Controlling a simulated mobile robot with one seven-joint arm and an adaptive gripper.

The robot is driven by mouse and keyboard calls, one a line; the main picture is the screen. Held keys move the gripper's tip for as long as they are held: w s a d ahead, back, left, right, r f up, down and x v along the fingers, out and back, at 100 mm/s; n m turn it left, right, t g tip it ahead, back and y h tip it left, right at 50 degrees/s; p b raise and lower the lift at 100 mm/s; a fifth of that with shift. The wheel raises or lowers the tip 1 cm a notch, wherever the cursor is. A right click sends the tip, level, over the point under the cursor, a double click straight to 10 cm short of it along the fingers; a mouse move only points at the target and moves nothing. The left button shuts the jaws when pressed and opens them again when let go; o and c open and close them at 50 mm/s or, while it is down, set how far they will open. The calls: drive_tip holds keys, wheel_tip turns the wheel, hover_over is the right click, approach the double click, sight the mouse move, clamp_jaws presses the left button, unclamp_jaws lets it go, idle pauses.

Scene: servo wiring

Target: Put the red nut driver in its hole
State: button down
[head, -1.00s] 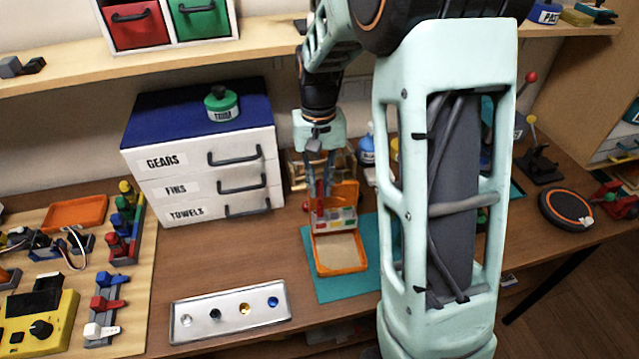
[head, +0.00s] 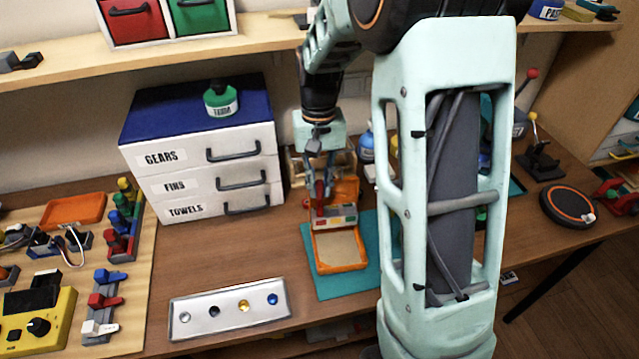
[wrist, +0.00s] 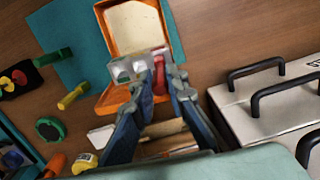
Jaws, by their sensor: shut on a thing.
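The red nut driver (wrist: 158,76) is between my fingers in the wrist view; its red handle (head: 320,190) also shows in the head view. My gripper (wrist: 165,75) is shut on it and points down. The pale holder block (wrist: 132,66) is right beside the fingertips at the orange tray. In the head view the block (head: 335,218) shows red, yellow and green patches, with my gripper just above and behind its left part. The driver's lower end and the hole are hidden, so I cannot tell whether it is inside.
The orange tray (head: 340,265) lies on a teal mat (head: 322,287). Green (wrist: 52,57) and yellow (wrist: 73,96) drivers lie left in the wrist view. The drawer unit (head: 200,165) stands close to my gripper. A metal plate (head: 228,325) lies in front; the wood between is clear.

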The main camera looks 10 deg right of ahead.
drive_tip(key=shift+f+b, duration=0.35)
drive_tip(key=shift+f, duration=0.2)
drive_tip(key=c, duration=1.8)
unclamp_jaws()
drive_tip(key=shift+o, duration=0.3)
drive_tip(key=o, duration=0.4)
drive_tip(key=shift+r, duration=0.1)
drive_tip(key=shift+w+r+p, duration=0.2)
drive_tip(key=shift+r+p, duration=2.45)
drive_tip(key=shift+r, duration=0.75)
